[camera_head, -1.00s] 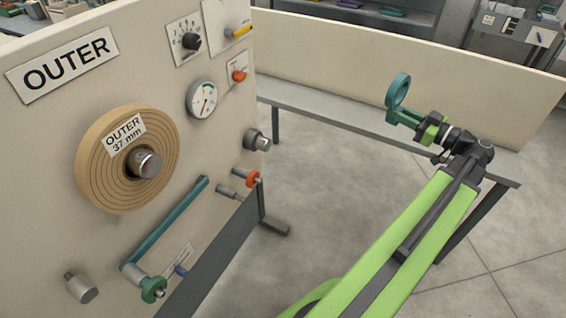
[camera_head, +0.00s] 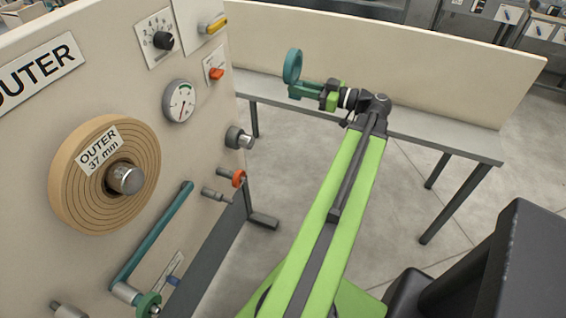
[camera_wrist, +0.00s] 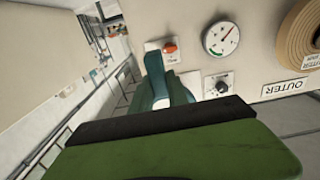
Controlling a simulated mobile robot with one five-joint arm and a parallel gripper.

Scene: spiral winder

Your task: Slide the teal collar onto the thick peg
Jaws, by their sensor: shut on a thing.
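The teal collar (camera_head: 292,66) is a ring on a short teal block, held upright at the left end of my gripper (camera_head: 322,93). My green gripper is shut on the block, above the grey bench, right of and apart from the panel. In the wrist view the collar (camera_wrist: 158,80) shows beyond the dark pad and green finger, which hide part of it. On the panel, a stout grey metal peg (camera_head: 240,138) sticks out near the right edge. A thinner grey peg (camera_head: 214,195) is below it. Another thick metal spindle (camera_head: 125,178) stands in the tan roll. The labels do not show which is the thick peg.
The cream panel (camera_head: 205,125) carries a gauge (camera_head: 180,101), a black dial (camera_head: 162,41), an orange-tipped knob (camera_head: 237,178) and a teal crank arm (camera_head: 150,235). A grey bench (camera_head: 420,140) with a cream back board stands behind. Clear air lies between collar and panel.

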